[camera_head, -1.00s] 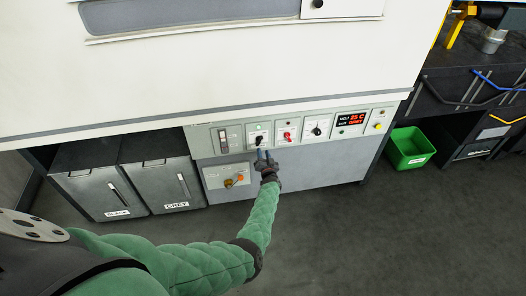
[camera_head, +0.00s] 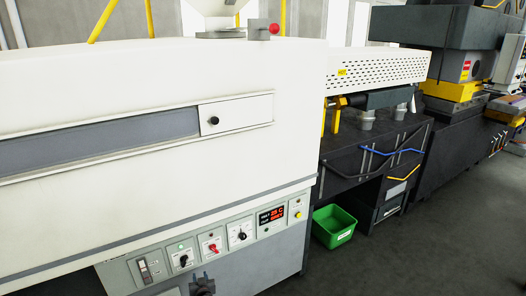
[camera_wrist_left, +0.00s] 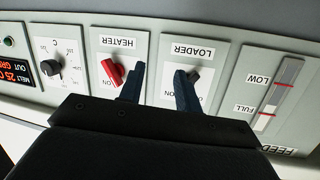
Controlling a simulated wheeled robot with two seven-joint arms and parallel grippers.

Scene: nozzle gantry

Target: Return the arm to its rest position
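My left gripper (camera_head: 203,277) shows at the bottom edge of the head view, just below the control panel (camera_head: 130,271). In the left wrist view my left gripper (camera_wrist_left: 160,75) is open, its two dark fingers apart with nothing between them. The fingers point at the panel between the red HEATER switch (camera_wrist_left: 113,72) and the dark LOADER switch (camera_wrist_left: 195,74). One finger is close beside the LOADER switch; I cannot tell whether it touches. The rest of my left arm is out of the head view. My right gripper is in neither view.
The large white machine (camera_head: 150,85) fills the left. Its panel has a black dial (camera_head: 241,236), a red-lit display (camera_head: 272,215) and a yellow button (camera_head: 298,214). A green bin (camera_head: 334,226) stands on the floor beside dark equipment (camera_head: 372,155). Open floor (camera_head: 440,250) lies at right.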

